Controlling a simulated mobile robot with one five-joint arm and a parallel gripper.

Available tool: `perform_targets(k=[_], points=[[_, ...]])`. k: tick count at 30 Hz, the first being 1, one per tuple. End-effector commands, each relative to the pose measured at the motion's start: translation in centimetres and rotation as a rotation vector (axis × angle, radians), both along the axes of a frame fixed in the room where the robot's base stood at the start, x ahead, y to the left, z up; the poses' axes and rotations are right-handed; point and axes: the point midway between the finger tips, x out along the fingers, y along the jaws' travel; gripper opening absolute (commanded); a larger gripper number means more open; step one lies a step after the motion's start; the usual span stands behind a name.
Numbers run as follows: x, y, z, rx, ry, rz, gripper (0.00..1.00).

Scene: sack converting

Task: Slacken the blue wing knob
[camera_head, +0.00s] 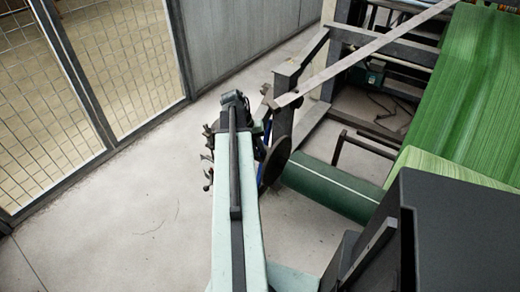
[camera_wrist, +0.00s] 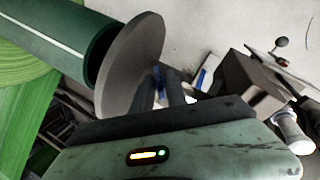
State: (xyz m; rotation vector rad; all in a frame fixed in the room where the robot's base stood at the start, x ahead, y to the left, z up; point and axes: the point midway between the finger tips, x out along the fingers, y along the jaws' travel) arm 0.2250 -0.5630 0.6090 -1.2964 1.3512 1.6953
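A small patch of blue (camera_head: 267,131) shows beside the end of my arm in the head view, mostly hidden by it; it may be the blue wing knob. In the wrist view, blue shows in slivers near the dark fingers of my gripper (camera_wrist: 166,88) and in a small patch (camera_wrist: 202,77) just right of them. The knob's full shape and angle are hidden. A grey round disc (camera_wrist: 132,66) stands close on the left of the fingers, at the end of a dark green roll (camera_wrist: 75,32). I cannot tell whether the fingers touch or grip the knob.
The green roll (camera_head: 330,190) lies right of my arm, with green sheet (camera_head: 485,80) above it. A grey steel post and frame (camera_head: 285,95) stand just beyond the arm's end. A mesh fence (camera_head: 85,85) runs on the left. Concrete floor (camera_head: 120,220) between is clear.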

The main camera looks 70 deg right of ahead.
Motion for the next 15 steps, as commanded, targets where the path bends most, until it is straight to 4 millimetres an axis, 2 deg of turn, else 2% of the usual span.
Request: perform_targets(k=[4, 10, 15], points=[[-0.06, -0.09, -0.03, -0.001, 0.008, 0.009, 0.0], [-0.04, -0.11, -0.1, 0.02, 0.094, 0.134, 0.0], [-0.09, -0.13, 0.04, 0.02, 0.096, 0.136, 0.0]])
